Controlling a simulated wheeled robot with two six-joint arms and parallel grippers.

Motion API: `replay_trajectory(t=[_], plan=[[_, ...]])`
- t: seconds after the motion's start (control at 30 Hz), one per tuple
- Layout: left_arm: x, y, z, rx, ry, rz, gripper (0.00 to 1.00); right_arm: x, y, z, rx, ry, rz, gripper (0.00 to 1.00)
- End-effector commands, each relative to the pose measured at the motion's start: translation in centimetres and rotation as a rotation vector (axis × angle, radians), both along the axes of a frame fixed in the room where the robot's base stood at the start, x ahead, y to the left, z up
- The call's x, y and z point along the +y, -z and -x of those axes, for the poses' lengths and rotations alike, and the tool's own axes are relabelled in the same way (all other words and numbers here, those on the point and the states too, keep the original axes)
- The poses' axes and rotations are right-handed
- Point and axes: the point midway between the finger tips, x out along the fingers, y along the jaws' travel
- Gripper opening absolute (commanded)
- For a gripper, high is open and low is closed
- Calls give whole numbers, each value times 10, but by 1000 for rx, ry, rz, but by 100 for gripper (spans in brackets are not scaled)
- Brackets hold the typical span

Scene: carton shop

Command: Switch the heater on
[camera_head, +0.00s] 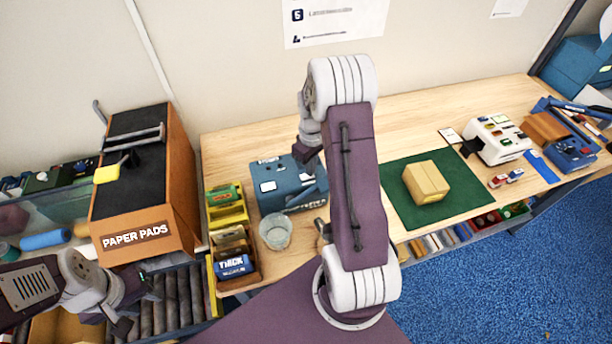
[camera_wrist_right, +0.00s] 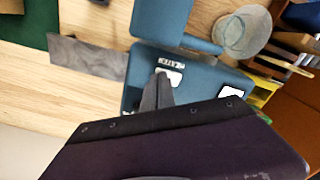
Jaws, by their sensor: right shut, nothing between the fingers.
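A blue machine (camera_head: 275,187) with white label patches stands on the bench, left of my right arm. It fills much of the right wrist view (camera_wrist_right: 205,85), with a raised blue part and small lettering that I cannot read surely. My right gripper (camera_head: 312,172) points down at the machine, partly behind my arm. Its fingers (camera_wrist_right: 160,88) are shut and empty, over or against the machine near a white label; contact cannot be told. My left gripper (camera_head: 132,302) is open over the rollers.
A clear cup (camera_head: 276,231) stands just in front of the blue machine. Yellow bins (camera_head: 228,217) are to its left, beside the paper pads box (camera_head: 137,238). A carton (camera_head: 425,182) lies on a green mat (camera_head: 394,202). A white device (camera_head: 497,140) stands further right.

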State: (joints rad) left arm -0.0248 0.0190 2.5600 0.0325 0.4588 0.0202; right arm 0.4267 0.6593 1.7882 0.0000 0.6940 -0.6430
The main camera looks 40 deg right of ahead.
Motion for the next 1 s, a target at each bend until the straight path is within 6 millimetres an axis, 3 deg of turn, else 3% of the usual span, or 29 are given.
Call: replay_trajectory(t=[0.57,1.0], plan=[[0,4,0,0,0,0,36,0,6,0,1,0,-1,0],[0,-33,0,0,0,0,36,0,-36,0,1,0,0,0]])
